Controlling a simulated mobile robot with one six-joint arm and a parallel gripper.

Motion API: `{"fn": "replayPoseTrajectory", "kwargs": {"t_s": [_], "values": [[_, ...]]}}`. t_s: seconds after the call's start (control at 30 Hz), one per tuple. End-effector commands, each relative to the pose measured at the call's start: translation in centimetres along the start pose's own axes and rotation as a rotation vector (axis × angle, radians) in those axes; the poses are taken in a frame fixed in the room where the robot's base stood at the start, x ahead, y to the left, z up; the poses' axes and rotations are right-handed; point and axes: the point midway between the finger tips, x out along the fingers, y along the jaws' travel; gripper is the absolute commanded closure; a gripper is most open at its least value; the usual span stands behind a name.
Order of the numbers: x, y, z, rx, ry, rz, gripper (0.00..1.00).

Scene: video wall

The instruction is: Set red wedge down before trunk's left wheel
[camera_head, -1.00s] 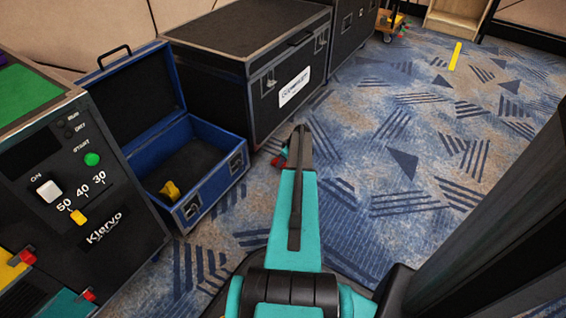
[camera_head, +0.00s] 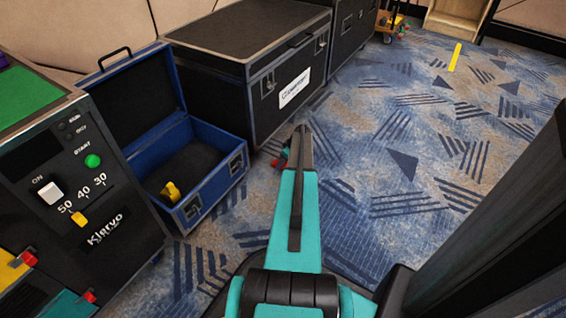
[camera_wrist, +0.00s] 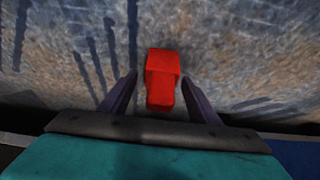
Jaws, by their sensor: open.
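The red wedge (camera_wrist: 162,75) shows in the wrist view between my two fingers, with carpet around it and a gap on each side. My gripper (camera_wrist: 160,80) is open around it; neither finger visibly touches it. In the head view a small bit of red (camera_head: 278,161) shows just left of my arm's far end, by the front of the black trunk (camera_head: 262,100) with a white label. My arm hides most of my gripper there. The trunk's wheels are hidden or too dark to make out.
An open blue case (camera_head: 190,208) with a yellow item (camera_head: 171,191) inside stands left of my arm. A control cabinet (camera_head: 125,215) is at the far left. Another dark case (camera_head: 352,30) stands behind the trunk. Patterned carpet (camera_head: 420,130) is clear to the right.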

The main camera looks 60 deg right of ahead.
Motion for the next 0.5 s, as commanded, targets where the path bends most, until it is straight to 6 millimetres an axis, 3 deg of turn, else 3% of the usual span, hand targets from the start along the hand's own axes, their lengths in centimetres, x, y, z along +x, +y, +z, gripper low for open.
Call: {"fn": "replayPoseTrajectory", "kwargs": {"t_s": [0.5], "values": [[-8.2,-0.1,-0.1,0.001,0.0,0.0,0.44]]}}
